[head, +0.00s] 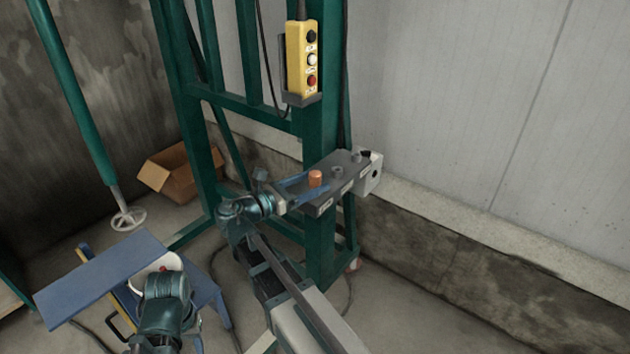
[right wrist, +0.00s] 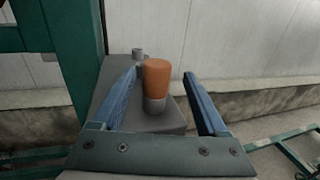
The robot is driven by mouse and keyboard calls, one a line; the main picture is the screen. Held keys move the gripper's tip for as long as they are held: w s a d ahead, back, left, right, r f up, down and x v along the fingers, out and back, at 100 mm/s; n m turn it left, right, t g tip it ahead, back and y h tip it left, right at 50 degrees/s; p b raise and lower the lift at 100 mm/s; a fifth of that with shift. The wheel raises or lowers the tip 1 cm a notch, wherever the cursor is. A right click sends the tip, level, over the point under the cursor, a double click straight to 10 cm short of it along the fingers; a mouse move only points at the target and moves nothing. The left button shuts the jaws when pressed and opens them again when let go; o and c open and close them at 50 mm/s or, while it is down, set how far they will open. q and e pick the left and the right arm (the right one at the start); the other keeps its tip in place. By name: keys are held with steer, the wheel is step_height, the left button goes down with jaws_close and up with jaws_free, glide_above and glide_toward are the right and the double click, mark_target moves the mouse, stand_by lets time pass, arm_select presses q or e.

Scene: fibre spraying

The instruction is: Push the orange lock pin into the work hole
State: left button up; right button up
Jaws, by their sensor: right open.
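The orange lock pin (head: 315,178) stands upright in a grey collar on top of the dark grey bracket block (head: 326,207). In the right wrist view the pin (right wrist: 157,78) sits between the two blue fingers of my right gripper (right wrist: 161,76). The fingers are open, with a gap visible on each side of the pin. In the head view my right gripper (head: 306,186) reaches over the block from the left. A grey collar (head: 337,171) stands on the block to the right of the pin; whether it is the work hole I cannot tell.
The block is fixed to a green steel frame (head: 322,130). A yellow button pendant (head: 301,60) hangs above it. A blue board (head: 103,277) and a cardboard box (head: 178,172) are at the left. A concrete wall ledge (head: 470,222) runs along the right.

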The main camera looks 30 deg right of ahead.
steer(key=d, duration=0.3)
steer(key=w+d, duration=0.1)
steer(key=shift+d+r, duration=0.25)
steer(key=shift+d, duration=0.15)
jaws_close()
